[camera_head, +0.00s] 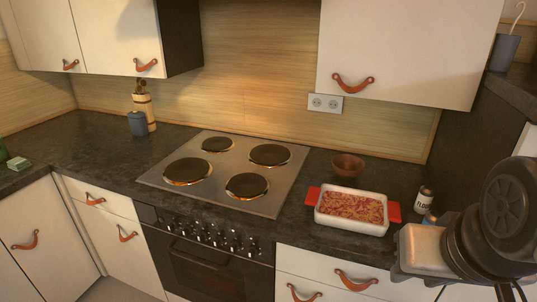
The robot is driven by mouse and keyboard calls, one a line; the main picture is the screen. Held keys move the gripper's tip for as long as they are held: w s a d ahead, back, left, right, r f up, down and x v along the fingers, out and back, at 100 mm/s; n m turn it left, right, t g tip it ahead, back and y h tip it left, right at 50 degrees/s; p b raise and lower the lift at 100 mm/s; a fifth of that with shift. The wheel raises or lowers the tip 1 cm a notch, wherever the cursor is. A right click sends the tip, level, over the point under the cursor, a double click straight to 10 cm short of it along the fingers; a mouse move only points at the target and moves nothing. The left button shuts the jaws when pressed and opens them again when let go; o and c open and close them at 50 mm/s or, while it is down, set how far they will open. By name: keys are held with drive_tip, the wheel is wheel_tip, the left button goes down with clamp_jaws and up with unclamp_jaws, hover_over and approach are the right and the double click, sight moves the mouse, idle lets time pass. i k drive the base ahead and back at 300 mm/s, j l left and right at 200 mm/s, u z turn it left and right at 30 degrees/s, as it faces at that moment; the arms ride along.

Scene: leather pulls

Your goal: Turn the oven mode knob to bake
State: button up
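The oven (205,268) has a dark front below the cooktop. A row of several small knobs (210,233) runs along its control panel. The knobs are too small to tell which is the mode knob, and no bake mark or pointer position can be read. My arm is at the lower right, in front of the counter and drawers, well to the right of the knobs. Its end is at the bottom edge, partly cut off, so the state of my gripper does not show clearly. Nothing of mine touches the knobs.
A cooktop (276,195) with several round plates lies above the oven. A white baking dish (345,222) with red handles, a brown bowl (348,166) and a jar (424,198) stand to its right. Leather-pull drawers (300,265) flank the oven. The space before the knobs looks clear.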

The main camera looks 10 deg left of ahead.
sight(172, 226)
drive_tip(key=u, duration=1.7)
drive_tip(key=l+u, duration=0.1)
drive_tip(key=l, duration=0.25)
drive_tip(key=k+l+u, duration=0.1)
drive_tip(key=l, duration=0.3)
